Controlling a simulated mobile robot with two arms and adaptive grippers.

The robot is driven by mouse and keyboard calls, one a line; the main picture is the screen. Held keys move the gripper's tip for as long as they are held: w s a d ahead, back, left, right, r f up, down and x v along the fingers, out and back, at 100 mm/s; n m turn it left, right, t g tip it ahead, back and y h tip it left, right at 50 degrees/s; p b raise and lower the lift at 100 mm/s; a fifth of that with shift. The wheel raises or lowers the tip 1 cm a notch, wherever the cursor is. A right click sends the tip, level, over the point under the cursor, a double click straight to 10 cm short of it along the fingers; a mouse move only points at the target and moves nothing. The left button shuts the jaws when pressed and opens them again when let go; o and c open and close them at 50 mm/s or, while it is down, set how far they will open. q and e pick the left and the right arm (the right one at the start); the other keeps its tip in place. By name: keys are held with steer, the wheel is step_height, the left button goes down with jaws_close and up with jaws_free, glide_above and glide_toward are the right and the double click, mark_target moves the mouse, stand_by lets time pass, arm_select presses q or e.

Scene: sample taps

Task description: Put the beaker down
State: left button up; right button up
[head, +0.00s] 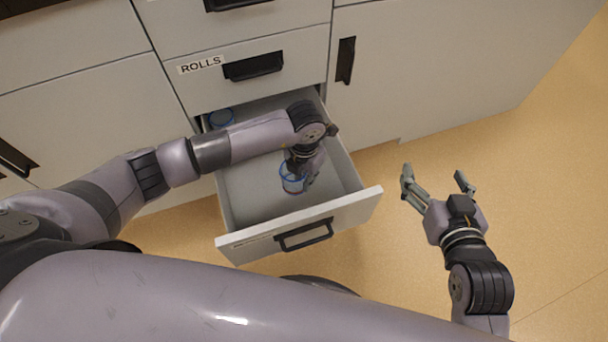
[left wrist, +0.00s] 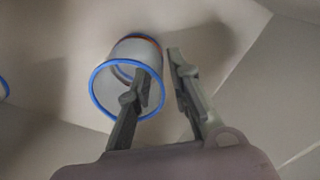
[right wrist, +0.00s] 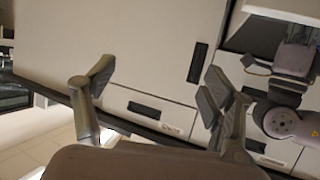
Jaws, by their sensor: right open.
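The beaker (head: 292,184), clear with a blue rim and a reddish band near its base, is inside the open drawer (head: 240,205). It looks upright. In the left wrist view the beaker (left wrist: 104,88) has one finger of my left gripper (left wrist: 158,72) reaching into its mouth and the other outside its wall. The fingers are slightly apart, with gaps visible beside the wall. In the head view my left gripper (head: 302,172) is partly hidden by its own arm. My right gripper (head: 434,180) is open and empty, right of the drawer above the floor.
A second blue-rimmed vessel (head: 221,118) stands in the drawer's back left corner. The drawer front (head: 300,228) and side walls surround my left gripper. A closed drawer labelled ROLLS (head: 205,66) is above. The floor (head: 540,180) at the right is clear.

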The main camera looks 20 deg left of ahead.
arm_select(q)
steer(key=shift+o, duration=0.4)
steer(key=shift+r, duration=0.1)
step_height(320, 180, up, 5)
steer(key=shift+r+p, duration=0.15)
steer(key=shift+p, duration=0.85)
step_height(320, 180, up, 7)
steer(key=p, duration=0.1)
steer(key=shift+p, duration=0.3)
arm_select(e)
steer(key=s+d+f+g+h, duration=0.1)
steer(key=s+d+f+g, duration=0.1)
steer(key=s+f+g, duration=0.2)
steer(key=s+d+f+g+h, duration=0.1)
steer(key=s+d+f+g, duration=0.2)
steer(key=s, duration=0.7)
step_height(320, 180, down, 2)
steer(key=g, duration=0.2)
steer(key=shift+s+m+g+h, duration=0.15)
steer(key=shift+m+g+h, duration=0.15)
